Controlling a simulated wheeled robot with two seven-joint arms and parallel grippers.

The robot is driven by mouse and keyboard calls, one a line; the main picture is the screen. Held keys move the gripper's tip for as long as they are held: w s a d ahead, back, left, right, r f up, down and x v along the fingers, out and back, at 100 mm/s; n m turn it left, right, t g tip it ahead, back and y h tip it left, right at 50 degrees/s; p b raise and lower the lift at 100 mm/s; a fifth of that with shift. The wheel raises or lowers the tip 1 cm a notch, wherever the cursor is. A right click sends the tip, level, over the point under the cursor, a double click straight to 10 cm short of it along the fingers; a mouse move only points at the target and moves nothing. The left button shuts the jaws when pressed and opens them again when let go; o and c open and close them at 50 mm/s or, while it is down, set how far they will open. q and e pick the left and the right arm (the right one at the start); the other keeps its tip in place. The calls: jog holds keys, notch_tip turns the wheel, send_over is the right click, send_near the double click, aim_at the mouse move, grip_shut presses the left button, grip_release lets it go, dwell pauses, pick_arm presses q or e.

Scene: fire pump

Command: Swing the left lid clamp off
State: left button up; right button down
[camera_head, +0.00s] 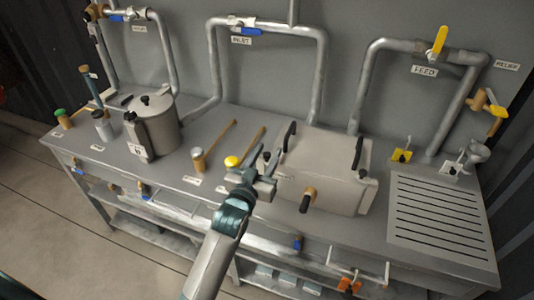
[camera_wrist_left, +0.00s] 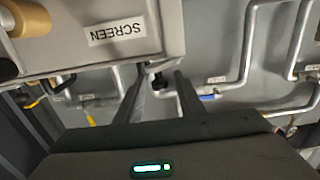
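The grey box labelled SCREEN (camera_head: 335,178) stands on the bench, its lid closed, with a wooden-grip handle (camera_head: 307,199) at its front. Its label side shows upside down in the left wrist view (camera_wrist_left: 105,45). My left gripper (camera_head: 266,165) is at the left side of the box. In the left wrist view its two fingers (camera_wrist_left: 160,95) are apart, with a small black knob-like part (camera_wrist_left: 160,79), apparently of the left lid clamp, between or just beyond them. I cannot tell whether they touch it. A similar dark part (camera_head: 363,173) is on the right side.
A grey pot (camera_head: 152,122) stands farther left. Pipes (camera_head: 322,75) run along the wall; a slotted drain (camera_head: 437,215) is at right.

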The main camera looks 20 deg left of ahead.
pick_arm(q)
grip_shut()
